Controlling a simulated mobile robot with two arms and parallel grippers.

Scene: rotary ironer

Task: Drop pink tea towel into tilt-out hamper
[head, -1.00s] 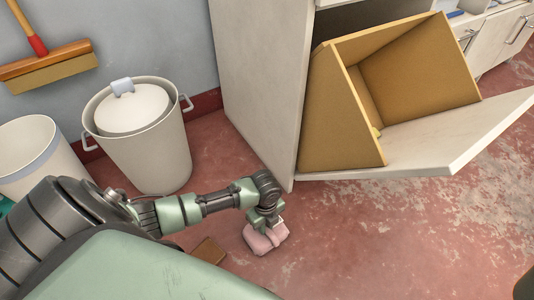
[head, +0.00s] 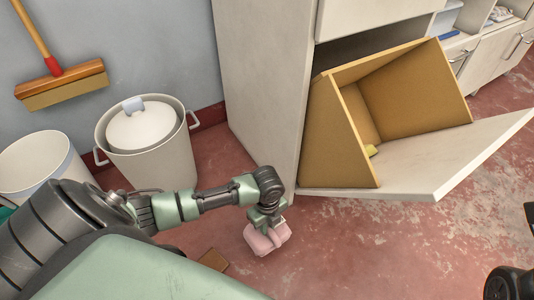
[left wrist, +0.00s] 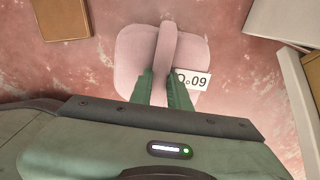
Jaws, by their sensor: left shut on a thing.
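The pink tea towel (head: 268,239) is a folded bundle hanging from my left gripper (head: 266,222), which is shut on it. In the left wrist view the towel (left wrist: 133,55) shows as a wide pale pink pad with a raised fold between the green fingers (left wrist: 166,92). A white tag marked "09" (left wrist: 198,79) sits beside the fingers. The tilt-out hamper (head: 345,135) is tipped open, a tan box behind a pale front panel (head: 430,165). The towel is outside it, in front and to the left.
A lidded white bin (head: 150,160) and an open white bin (head: 45,160) stand on the left. A broom (head: 60,83) is by the wall. A brown flat thing (head: 213,260) lies on the floor. Red floor (head: 400,240) in front of the hamper is clear.

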